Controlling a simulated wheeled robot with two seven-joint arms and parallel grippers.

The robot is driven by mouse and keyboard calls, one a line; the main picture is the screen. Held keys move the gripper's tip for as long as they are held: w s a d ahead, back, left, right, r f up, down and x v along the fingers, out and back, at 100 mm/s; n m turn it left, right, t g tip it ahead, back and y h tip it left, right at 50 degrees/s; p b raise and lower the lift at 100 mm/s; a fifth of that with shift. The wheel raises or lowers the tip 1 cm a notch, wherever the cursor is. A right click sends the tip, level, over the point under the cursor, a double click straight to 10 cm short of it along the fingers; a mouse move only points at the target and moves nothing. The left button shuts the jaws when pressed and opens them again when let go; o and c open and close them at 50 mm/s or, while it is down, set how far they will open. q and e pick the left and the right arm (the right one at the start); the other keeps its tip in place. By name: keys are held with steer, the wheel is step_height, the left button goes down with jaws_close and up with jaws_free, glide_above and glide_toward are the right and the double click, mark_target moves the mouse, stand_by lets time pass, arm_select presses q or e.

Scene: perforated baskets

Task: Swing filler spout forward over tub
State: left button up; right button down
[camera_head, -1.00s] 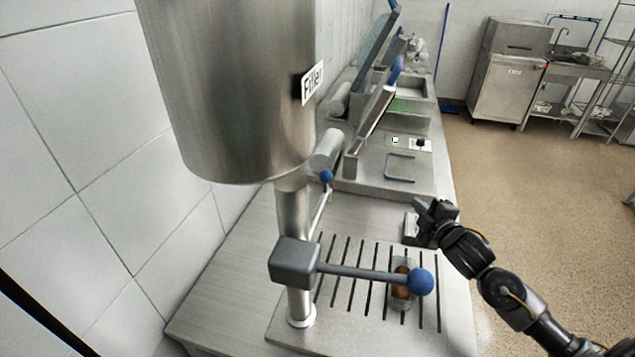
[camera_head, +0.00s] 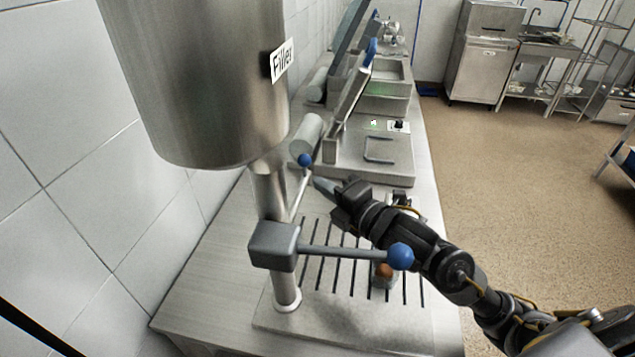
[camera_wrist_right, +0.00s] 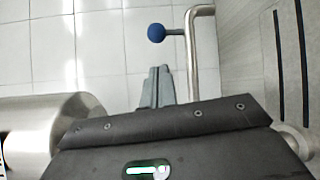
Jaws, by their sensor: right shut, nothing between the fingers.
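The filler (camera_head: 190,80) is a large steel cylinder on a post. Its spout appears to be the thin bent steel pipe (camera_head: 299,194) with a small blue knob (camera_head: 305,160), pointing back toward the far machines. The pipe (camera_wrist_right: 195,60) and blue knob (camera_wrist_right: 156,33) also show in the right wrist view. My right gripper (camera_head: 322,185) is shut and empty, just right of the pipe; in the wrist view its fingertips (camera_wrist_right: 157,72) are beside the pipe, apart from it. My left gripper is out of view.
A lever with a grey block (camera_head: 273,245) and blue ball (camera_head: 400,256) juts right from the post, in front of my right arm. A slotted plate (camera_head: 330,325) lies below. Another machine (camera_head: 365,155) stands behind on the bench. The floor at right is clear.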

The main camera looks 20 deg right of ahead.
mark_target(300, 185)
steer(key=p+x, duration=0.1)
steer(key=x, duration=0.6)
steer(key=shift+r+p, duration=0.1)
steer(key=shift+p, duration=0.2)
steer(key=shift+x, duration=0.8)
